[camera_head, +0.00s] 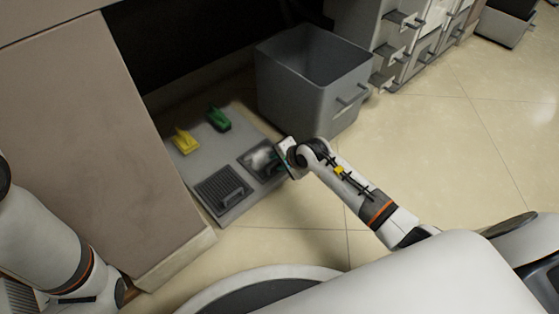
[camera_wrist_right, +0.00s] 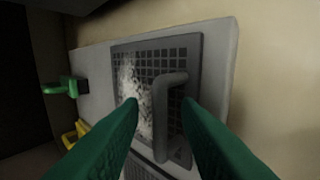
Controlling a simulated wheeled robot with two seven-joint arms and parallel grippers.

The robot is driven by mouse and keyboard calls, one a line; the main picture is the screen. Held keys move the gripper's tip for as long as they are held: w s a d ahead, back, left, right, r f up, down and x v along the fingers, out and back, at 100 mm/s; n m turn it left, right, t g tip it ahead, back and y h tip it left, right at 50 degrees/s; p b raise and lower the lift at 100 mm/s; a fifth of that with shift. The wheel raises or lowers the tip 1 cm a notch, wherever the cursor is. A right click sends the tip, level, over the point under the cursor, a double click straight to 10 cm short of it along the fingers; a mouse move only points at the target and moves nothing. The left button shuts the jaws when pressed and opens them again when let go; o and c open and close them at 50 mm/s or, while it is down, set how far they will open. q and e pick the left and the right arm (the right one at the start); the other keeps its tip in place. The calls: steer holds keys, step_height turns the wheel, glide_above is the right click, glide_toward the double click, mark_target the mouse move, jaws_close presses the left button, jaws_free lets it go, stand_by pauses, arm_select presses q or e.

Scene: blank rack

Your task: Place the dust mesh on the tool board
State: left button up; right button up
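The dust mesh (camera_head: 256,157), a dark square grid with a grey handle and whitish dust on it, lies on the right part of the grey tool board (camera_head: 190,160). It also shows in the wrist view (camera_wrist_right: 185,50), with dust on its left half. My right gripper (camera_head: 281,164) is at the mesh's right side. In the wrist view its green fingers (camera_wrist_right: 162,108) are spread apart, with the handle showing between them; contact cannot be told. A second dark mesh with a handle (camera_head: 222,188) lies at the board's near end. My left gripper is out of view.
A yellow tool (camera_head: 184,141) and a green tool (camera_head: 218,119) stand on the board's far part. A grey bin (camera_head: 300,90) stands just behind the board. A brown cabinet panel (camera_head: 80,130) borders it on the left. Tiled floor is clear to the right.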

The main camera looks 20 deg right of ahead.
steer(key=p+v, duration=0.8)
steer(key=v, duration=0.4)
steer(key=shift+r, duration=0.1)
